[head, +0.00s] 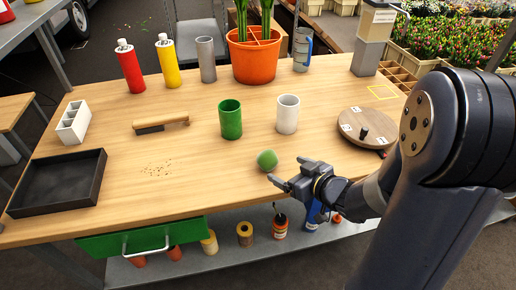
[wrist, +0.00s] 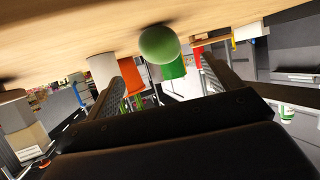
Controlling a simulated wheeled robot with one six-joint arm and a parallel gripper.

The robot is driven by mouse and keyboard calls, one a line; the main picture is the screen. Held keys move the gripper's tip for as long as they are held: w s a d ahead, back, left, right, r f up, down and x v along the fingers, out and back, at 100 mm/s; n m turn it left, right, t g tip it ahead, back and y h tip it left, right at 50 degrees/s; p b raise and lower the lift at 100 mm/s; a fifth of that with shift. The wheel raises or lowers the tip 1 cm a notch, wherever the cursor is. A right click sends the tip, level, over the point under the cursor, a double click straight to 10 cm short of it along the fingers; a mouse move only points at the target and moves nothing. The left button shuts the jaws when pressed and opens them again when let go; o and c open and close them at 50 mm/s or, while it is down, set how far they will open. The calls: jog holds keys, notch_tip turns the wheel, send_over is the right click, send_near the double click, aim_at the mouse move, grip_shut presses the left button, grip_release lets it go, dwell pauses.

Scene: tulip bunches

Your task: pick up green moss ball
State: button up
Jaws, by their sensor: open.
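The green moss ball (head: 267,159) lies on the wooden table near its front edge, in front of the green and white cups. In the head view my gripper (head: 283,174) is just in front and to the right of the ball, its fingers apart and empty. The ball also shows in the wrist view (wrist: 159,44), ahead of and between the two open fingers (wrist: 165,80). The wrist view is upside down, with the tabletop across its top. The ball is apart from the fingers in that view.
A green cup (head: 230,119) and a white cup (head: 288,114) stand behind the ball. A round wooden board (head: 368,127) lies to the right. A brush (head: 161,123) and black tray (head: 58,184) are left. The table (head: 220,180) is clear around the ball. A green drawer (head: 143,240) is below.

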aim_at(274, 163)
jog(key=b+x, duration=0.1)
jog(key=x, duration=0.9)
jog(key=shift+w, duration=0.15)
jog(key=shift+c, duration=0.4)
jog(key=c, duration=1)
